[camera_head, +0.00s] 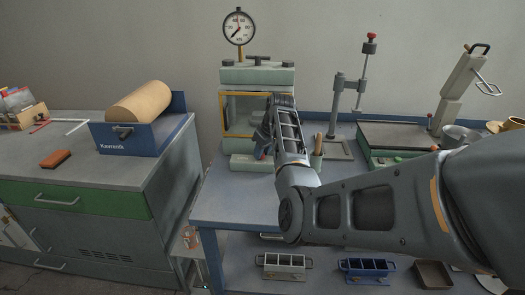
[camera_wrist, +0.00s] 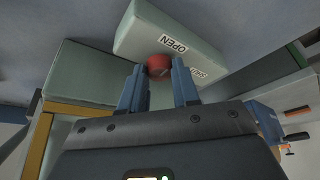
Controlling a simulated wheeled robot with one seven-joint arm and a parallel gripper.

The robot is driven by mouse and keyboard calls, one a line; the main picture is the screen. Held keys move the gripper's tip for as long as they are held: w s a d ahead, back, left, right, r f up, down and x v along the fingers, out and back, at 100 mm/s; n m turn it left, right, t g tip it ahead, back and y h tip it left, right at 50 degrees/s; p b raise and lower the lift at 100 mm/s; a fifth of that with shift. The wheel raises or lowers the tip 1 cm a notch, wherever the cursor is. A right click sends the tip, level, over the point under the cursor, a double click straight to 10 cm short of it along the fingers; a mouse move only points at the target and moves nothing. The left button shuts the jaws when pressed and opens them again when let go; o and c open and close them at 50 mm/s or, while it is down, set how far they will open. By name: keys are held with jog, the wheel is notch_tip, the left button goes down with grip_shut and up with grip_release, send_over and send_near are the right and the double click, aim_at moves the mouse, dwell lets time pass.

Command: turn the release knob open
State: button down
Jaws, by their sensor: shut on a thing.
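The red release knob (camera_wrist: 159,66) sits on the face of a pale green block (camera_wrist: 165,30) lettered OPEN and SHUT. In the wrist view my gripper (camera_wrist: 158,77) has its two blue fingertips on either side of the knob, shut on it. The knob's pointer is too small to read. In the head view the press (camera_head: 257,76) stands on the blue bench with a round gauge above. My gripper (camera_head: 263,147) is at the press's low front, and my arm hides the knob there.
A drill-like stand (camera_head: 347,95) and a hinged lever device (camera_head: 461,85) are at the right. Small trays (camera_head: 283,265) lie on the lower shelf.

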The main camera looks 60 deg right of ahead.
jog(key=c, duration=0.8)
grip_release()
jog(key=shift+r, duration=0.1)
jog(key=v, duration=0.7)
jog(key=shift+s+r, duration=0.2)
jog(key=shift+r, duration=0.05)
